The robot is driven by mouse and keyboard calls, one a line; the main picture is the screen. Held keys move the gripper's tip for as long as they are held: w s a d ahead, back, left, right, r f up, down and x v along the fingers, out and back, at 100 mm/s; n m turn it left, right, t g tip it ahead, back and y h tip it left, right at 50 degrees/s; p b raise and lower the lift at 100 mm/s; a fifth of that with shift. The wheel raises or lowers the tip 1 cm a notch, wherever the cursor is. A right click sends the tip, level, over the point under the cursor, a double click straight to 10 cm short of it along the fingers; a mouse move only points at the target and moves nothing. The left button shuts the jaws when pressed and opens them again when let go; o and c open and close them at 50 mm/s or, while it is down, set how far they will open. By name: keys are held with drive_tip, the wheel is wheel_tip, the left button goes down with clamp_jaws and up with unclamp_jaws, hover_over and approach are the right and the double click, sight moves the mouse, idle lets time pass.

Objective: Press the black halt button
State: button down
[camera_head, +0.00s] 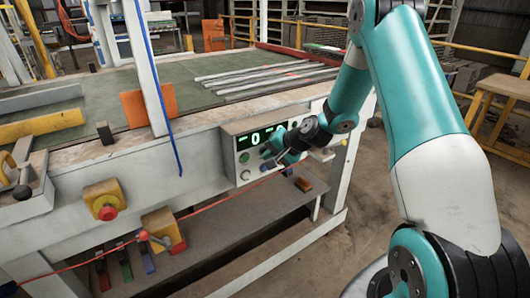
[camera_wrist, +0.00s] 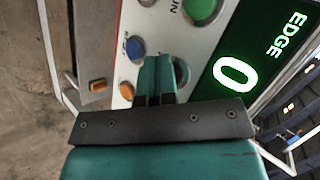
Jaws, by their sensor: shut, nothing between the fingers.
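A grey control panel (camera_head: 230,163) with a green lit "0" display (camera_head: 255,137) is on the front of the machine bench. My gripper (camera_head: 266,154) is shut and empty in front of the panel, just below the display. Contact with the panel cannot be told.
A red mushroom button on a yellow box (camera_head: 100,196) and a red pull cord (camera_head: 80,265) are along the bench front.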

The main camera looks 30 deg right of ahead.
drive_tip(key=shift+s, duration=0.8)
drive_tip(key=shift+s, duration=0.1)
drive_tip(key=s+b, duration=0.1)
drive_tip(key=s, duration=0.3)
drive_tip(key=shift+s+d, duration=0.15)
drive_tip(key=shift+s, duration=0.25)
idle(0.5)
